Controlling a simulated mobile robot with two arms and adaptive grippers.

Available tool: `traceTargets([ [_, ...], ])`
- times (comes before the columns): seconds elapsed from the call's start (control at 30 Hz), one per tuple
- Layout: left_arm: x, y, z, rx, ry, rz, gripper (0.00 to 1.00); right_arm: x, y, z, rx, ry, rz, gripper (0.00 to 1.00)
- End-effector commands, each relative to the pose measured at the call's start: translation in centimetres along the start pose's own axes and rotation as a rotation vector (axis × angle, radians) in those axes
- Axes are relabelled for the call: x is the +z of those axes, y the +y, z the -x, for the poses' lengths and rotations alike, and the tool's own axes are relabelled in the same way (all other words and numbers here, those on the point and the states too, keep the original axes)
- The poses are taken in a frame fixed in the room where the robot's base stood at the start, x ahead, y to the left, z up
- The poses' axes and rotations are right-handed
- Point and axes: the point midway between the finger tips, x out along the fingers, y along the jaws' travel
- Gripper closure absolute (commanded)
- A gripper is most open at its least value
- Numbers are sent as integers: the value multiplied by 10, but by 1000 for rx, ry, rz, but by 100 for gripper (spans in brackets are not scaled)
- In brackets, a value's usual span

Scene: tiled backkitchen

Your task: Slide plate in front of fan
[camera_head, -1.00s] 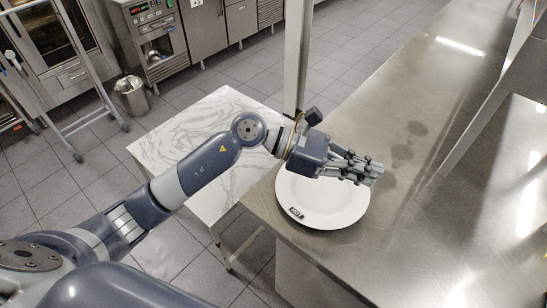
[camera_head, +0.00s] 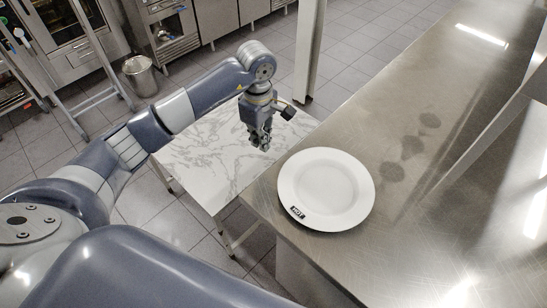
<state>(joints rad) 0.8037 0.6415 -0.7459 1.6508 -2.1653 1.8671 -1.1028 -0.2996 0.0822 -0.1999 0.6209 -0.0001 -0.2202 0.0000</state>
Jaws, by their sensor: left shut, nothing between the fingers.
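A round white plate (camera_head: 326,187) lies flat on the steel counter, close to its near left corner. A small dark label reading "HOT" (camera_head: 297,212) is on its near rim. My left gripper (camera_head: 262,146) points down, shut and empty, to the left of the plate and apart from it. In the picture it appears over the marble-topped table. No fan can be made out in view. My right gripper is not in view.
The steel counter (camera_head: 400,222) has free room to the right of the plate, with several dark round marks behind it. A white marble-topped table (camera_head: 205,165) stands left of the counter. A metal post (camera_head: 306,55) rises behind. A metal bin (camera_head: 140,75) stands on the tiled floor.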

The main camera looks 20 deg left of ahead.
Motion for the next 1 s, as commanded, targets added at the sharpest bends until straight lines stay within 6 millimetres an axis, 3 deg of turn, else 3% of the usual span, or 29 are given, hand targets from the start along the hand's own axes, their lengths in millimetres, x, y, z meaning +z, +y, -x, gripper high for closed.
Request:
traceTargets([
  [0.3, 5, -1, -62, -3, -5, -2, 100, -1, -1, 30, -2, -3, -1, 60],
  [0.6, 37, 0, -62, 0, -3, -1, 100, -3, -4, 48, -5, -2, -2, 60],
  [1.0, 40, 0, -64, 0, -2, 0, 100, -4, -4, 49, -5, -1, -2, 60],
])
